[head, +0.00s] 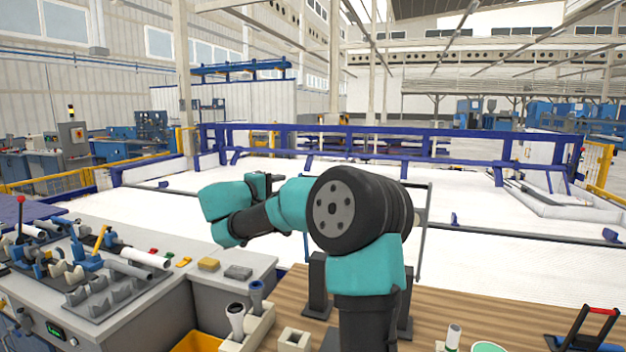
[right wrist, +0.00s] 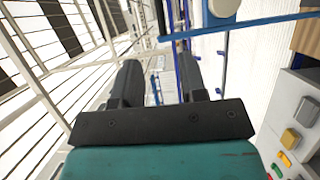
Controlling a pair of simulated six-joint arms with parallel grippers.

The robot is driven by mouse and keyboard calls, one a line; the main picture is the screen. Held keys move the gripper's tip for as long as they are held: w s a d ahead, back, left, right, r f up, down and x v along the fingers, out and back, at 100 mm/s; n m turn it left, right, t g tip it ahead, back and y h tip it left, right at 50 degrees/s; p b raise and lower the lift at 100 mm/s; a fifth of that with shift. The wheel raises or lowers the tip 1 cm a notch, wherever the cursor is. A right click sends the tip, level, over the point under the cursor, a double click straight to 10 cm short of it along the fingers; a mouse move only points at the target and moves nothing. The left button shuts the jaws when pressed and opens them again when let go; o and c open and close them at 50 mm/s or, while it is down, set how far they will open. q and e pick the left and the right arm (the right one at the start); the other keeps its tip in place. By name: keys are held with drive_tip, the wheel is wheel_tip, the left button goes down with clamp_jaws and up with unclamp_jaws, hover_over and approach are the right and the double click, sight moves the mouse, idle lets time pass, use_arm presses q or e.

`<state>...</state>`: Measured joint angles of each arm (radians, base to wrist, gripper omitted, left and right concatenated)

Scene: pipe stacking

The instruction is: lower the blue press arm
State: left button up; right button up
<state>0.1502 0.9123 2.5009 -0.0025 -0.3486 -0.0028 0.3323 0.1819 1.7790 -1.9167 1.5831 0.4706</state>
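A grey bench at the left of the head view carries a fixture with blue metal parts (head: 82,254), an upright yellow handle (head: 101,238) and an upright lever with a red knob (head: 20,200). I cannot tell for sure which blue part is the press arm. White pipes (head: 144,257) lie in and beside grey cradles there. My right gripper (head: 264,180) is up in the air, right of the fixture and well apart from it. In the right wrist view its two dark fingers (right wrist: 158,82) stand apart with nothing between them. My left gripper is not in view.
A yellow block (head: 208,264) and a grey block (head: 238,272) sit on the bench's right end. A holder with upright pipes (head: 257,325) stands beside a yellow bin (head: 196,342). A red-handled tool (head: 590,325) lies on the wooden table (head: 440,305) at right.

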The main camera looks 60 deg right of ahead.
drive_tip(key=s+d, duration=0.1)
drive_tip(key=d, duration=0.3)
drive_tip(key=s+d, duration=0.1)
drive_tip(key=d, duration=0.4)
drive_tip(key=s+d, duration=0.1)
drive_tip(key=d, duration=0.4)
drive_tip(key=shift+d+f, duration=0.15)
clamp_jaws()
